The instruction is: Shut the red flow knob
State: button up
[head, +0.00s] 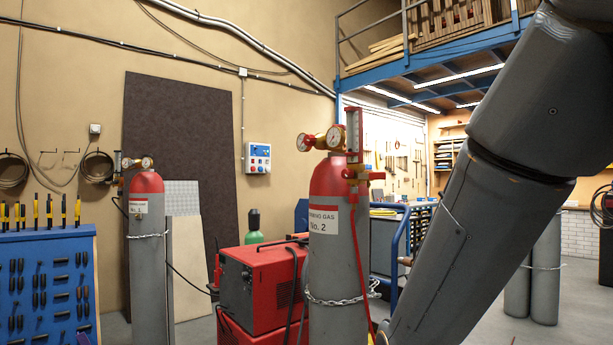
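A grey gas cylinder with a red top (330,185), labelled No. 2, stands upright in the middle of the head view. Its brass-and-red regulator carries two round gauges (319,140) and an upright flow tube (353,130). A small red knob (377,176) sticks out to the right below the tube; I cannot tell whether it is open or shut. A red hose (358,245) hangs down from the regulator. My arm fills the right side. My gripper is out of view.
A red welding machine (262,288) stands left of the cylinder, and a chain (340,298) wraps the cylinder low down. Another red-topped cylinder (147,235), No. 1, stands farther left near a blue tool board (48,285). A blue trolley frame (398,250) stands behind.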

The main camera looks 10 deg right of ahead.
aim_at(347, 174)
jog(key=i, duration=0.85)
jog(key=z, duration=0.65)
